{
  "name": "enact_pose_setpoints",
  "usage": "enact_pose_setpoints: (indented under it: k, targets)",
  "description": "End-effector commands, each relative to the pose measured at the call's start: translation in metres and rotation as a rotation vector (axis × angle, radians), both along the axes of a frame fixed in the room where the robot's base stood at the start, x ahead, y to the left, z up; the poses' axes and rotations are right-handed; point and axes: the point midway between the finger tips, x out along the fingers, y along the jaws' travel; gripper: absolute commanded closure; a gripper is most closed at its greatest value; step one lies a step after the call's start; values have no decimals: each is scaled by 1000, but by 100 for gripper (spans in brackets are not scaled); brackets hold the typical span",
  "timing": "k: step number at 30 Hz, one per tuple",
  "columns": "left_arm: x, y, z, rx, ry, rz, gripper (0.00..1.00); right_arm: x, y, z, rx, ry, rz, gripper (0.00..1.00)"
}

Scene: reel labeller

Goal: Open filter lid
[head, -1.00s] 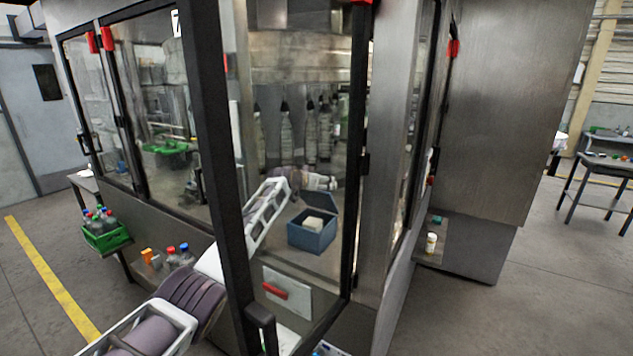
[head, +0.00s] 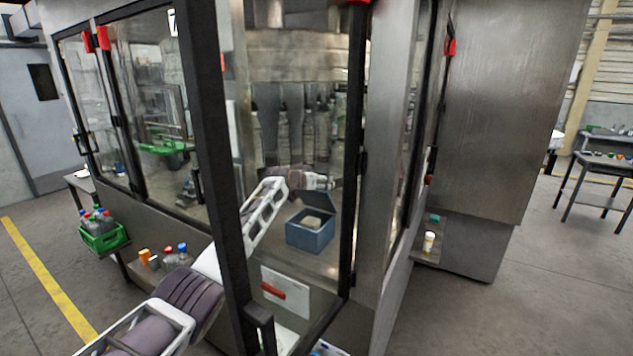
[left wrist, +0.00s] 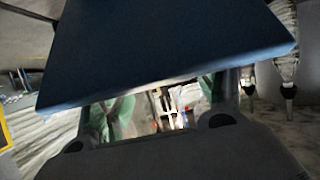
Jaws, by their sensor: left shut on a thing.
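The blue filter box (head: 310,236) stands on the floor of the machine's cabinet, seen through the open-looking front frame. Its lid (head: 318,201) is raised and tilted up at the back, and a pale block (head: 313,222) shows inside. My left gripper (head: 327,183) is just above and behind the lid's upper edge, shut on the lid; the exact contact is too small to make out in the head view. In the left wrist view the lid (left wrist: 170,45) fills the upper middle as a blue panel, close across the fingers. My right gripper is not in view.
My left arm reaches in past a dark door post (head: 214,170). Hanging bottles (head: 293,130) are behind the gripper. A white panel with a red handle (head: 273,291) is below the box. A green crate of bottles (head: 104,236) stands outside at left.

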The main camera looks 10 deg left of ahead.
Motion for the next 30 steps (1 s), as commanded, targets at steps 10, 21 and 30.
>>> enact_pose_setpoints:
  k: [10, 21, 30]
  targets:
    - [-1, -3, -11, 3, 15, -3, 25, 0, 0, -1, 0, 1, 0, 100]
    - [-1, -1, -4, 1, 6, -2, 7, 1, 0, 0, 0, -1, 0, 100]
    - [-2, 0, -2, 1, 4, -2, 7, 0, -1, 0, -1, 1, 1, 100]
